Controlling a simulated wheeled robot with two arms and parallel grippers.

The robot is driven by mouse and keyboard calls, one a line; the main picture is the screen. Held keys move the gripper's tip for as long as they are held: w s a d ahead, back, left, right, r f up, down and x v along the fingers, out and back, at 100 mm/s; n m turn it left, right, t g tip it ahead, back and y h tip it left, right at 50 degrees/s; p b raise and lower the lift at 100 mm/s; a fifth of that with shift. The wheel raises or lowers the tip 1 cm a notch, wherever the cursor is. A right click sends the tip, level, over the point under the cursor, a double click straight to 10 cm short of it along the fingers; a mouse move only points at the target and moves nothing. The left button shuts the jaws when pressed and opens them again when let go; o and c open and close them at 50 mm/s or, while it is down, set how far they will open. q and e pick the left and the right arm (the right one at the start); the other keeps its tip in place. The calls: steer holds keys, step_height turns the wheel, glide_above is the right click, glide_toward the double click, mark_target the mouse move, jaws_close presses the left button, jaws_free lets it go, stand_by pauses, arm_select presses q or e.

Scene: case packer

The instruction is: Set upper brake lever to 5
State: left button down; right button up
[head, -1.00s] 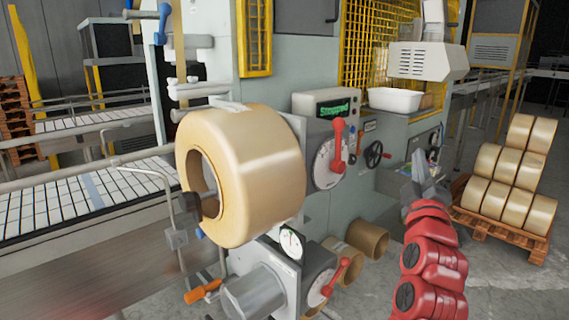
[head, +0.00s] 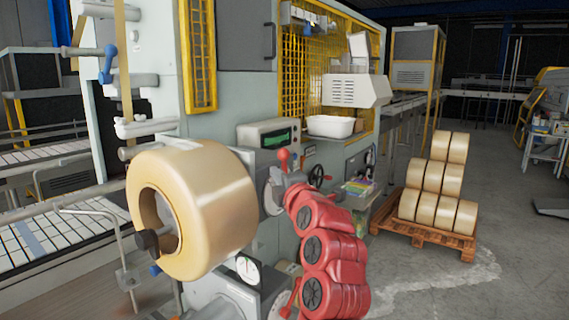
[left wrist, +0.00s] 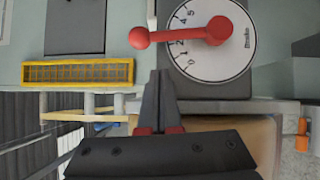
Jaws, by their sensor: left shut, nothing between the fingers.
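The upper brake lever (head: 283,155) is red with a ball end and points up in the head view. Its round white dial (head: 268,194) is partly hidden by my left gripper (head: 282,189) and red arm. In the left wrist view the lever (left wrist: 178,36) lies across the numbered dial (left wrist: 215,62), its ball to the left, pointing between the 2 and the 4. My left gripper (left wrist: 160,98) is shut and empty, its tips just below the lever in that view, apparently apart from it. My right gripper is in neither view.
A big tan film roll (head: 215,205) sits left of the dial. A display box (head: 270,135) is above it. A lower red lever (head: 290,300) is partly hidden behind my arm. A pallet (head: 420,236) of rolls stands on the right, with open floor beyond.

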arm_select(q)
steer(key=shift+w+d+r+p, duration=0.1)
steer(key=shift+w+d+p, duration=0.1)
steer(key=shift+w+d, duration=0.35)
steer(key=shift+w+d+r+p, duration=0.1)
steer(key=shift+w+d+p, duration=0.15)
steer(key=shift+w, duration=0.4)
steer(key=shift+w+d+f, duration=0.1)
steer(key=shift+w+f, duration=0.05)
steer(key=shift+w, duration=0.15)
